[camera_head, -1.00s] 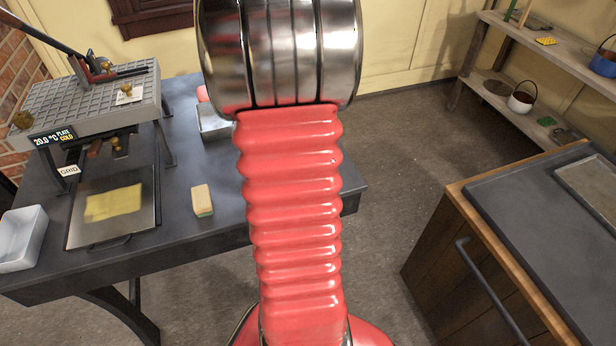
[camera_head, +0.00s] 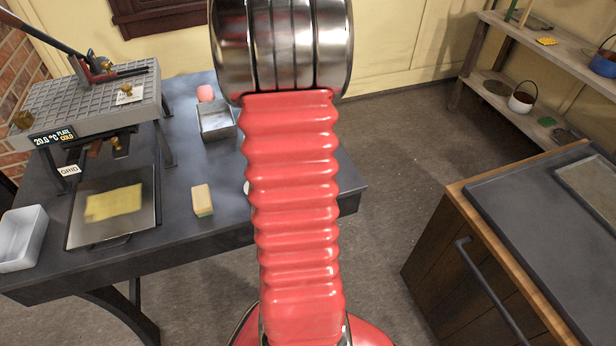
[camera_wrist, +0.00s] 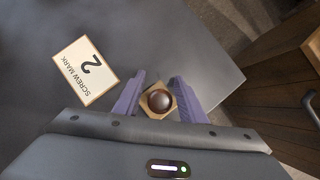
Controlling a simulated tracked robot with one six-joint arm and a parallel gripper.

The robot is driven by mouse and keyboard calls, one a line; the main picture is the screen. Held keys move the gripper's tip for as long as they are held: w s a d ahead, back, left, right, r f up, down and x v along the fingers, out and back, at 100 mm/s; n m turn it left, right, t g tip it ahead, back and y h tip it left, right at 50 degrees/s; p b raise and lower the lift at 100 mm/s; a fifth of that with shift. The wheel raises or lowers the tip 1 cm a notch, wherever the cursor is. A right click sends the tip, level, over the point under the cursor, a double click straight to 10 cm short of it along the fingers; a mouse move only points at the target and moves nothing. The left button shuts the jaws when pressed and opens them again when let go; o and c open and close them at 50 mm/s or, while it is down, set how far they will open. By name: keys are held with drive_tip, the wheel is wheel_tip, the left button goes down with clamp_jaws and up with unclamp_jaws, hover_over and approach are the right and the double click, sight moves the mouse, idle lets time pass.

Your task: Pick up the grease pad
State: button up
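My gripper (camera_wrist: 159,78) shows in the wrist view with its two purple fingers apart. A small square wooden block with a round dark-brown knob (camera_wrist: 159,100) lies between them. A narrow gap shows on each side of the knob; I cannot tell the fingers' height above the table. I cannot tell for certain which thing is the grease pad. My gripper is hidden behind my arm there.
The table also bears a metal tin (camera_head: 215,120), a plate with a yellow sheet (camera_head: 150,222), a white tub (camera_head: 20,240) and a gridded press (camera_head: 85,100). A wooden cabinet (camera_head: 450,260) stands right.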

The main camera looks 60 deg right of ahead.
clamp_jaws()
drive_tip(key=shift+r, duration=0.1)
idle(0.4)
wheel_tip(320, 180, up, 10)
idle(0.9)
idle(0.4)
drive_tip(key=c, duration=0.5)
unclamp_jaws()
drive_tip(key=shift+c, duration=1.4)
drive_tip(key=shift+w, duration=0.15)
